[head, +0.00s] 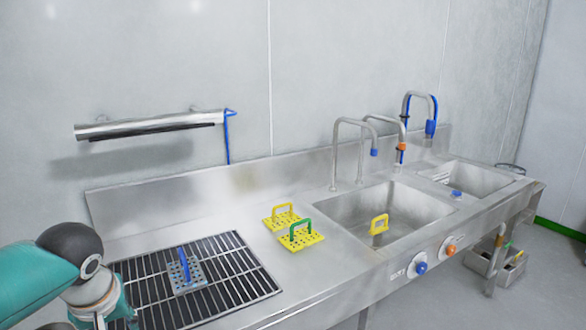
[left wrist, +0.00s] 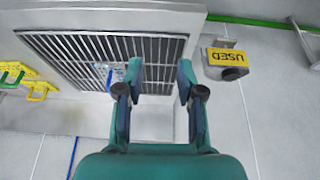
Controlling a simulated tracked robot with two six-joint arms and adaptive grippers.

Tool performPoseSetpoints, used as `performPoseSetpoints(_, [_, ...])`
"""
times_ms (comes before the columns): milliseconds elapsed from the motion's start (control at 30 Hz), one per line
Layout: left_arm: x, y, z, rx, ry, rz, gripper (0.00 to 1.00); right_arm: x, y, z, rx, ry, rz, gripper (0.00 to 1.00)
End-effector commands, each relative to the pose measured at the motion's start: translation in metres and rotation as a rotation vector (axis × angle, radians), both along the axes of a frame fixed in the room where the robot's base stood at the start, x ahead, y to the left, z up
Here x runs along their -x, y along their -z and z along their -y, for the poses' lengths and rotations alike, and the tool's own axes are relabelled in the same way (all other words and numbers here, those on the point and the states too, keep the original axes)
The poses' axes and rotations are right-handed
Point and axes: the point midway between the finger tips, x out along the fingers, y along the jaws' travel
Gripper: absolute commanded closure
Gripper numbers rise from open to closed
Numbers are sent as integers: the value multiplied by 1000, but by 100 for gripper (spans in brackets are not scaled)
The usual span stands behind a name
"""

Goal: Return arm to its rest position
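My left arm (head: 60,275) comes in at the lower left of the head view, over the left edge of the drain grate (head: 245,285). Its gripper fingers are not clearly visible there. In the left wrist view my left gripper (left wrist: 160,78) is open, its two fingers apart with nothing between them. The grate (left wrist: 60,45) shows beyond the fingers. A grey perforated plate with a blue handle (head: 186,275) lies on the grate; in the left wrist view it is partly hidden behind the left finger. My right gripper is in neither view.
Two yellow perforated plates, one with a yellow handle (head: 283,218) and one with a green handle (head: 300,238), sit between grate and sink. A yellow-handled piece (head: 379,225) is in the large sink (head: 350,207). Taps (head: 334,150) rise behind. A yellow USED sign (left wrist: 226,57) shows at right.

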Motion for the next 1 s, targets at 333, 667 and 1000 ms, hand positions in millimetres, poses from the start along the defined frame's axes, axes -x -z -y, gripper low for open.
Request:
performPoseSetpoints(333, [-1,68,-6,-13,-14,-172,62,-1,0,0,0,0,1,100])
performPoseSetpoints(667, [31,185,20,54,24,-438,62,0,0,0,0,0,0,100])
performPoseSetpoints(1000, [153,372,126,414,201,-695,62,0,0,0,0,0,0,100])
